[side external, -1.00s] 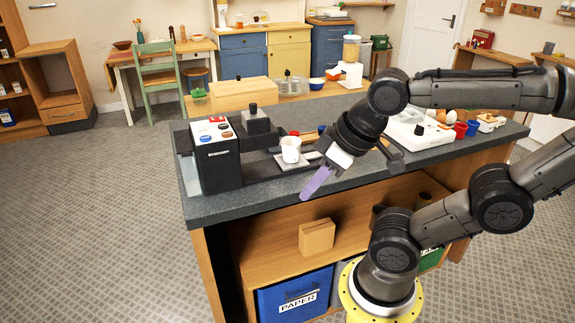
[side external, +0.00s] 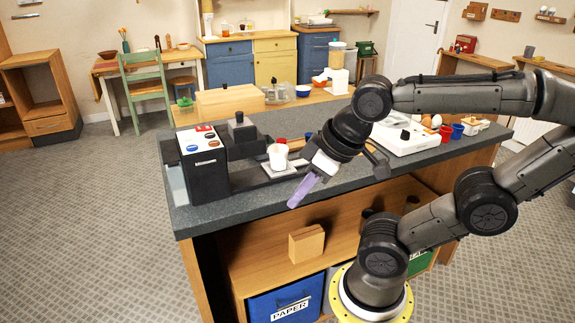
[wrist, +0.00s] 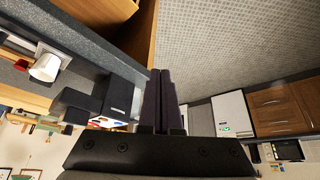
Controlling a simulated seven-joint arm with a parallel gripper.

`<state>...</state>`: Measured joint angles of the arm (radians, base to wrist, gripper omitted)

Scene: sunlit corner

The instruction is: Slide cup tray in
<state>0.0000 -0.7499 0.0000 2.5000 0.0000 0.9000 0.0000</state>
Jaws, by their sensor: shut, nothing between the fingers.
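The cup tray (side external: 291,170) is a flat pale plate sticking out to the right of the black machine (side external: 207,172) on the counter. A white cup (side external: 278,157) stands upright on it. The cup also shows at the left of the wrist view (wrist: 45,67). My gripper (side external: 302,191) has purplish fingers pressed together, with nothing between them. It points down and left, in front of and right of the tray, near the counter's front edge. It appears apart from tray and cup. The closed fingers (wrist: 160,98) show mid-frame in the wrist view.
The dark counter (side external: 250,203) carries a red cup (side external: 281,141) behind the white one. A white appliance (side external: 405,138) and red and blue cups (side external: 451,131) stand to the right. Open shelves with a wooden block (side external: 307,243) and a blue paper bin (side external: 287,298) lie below.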

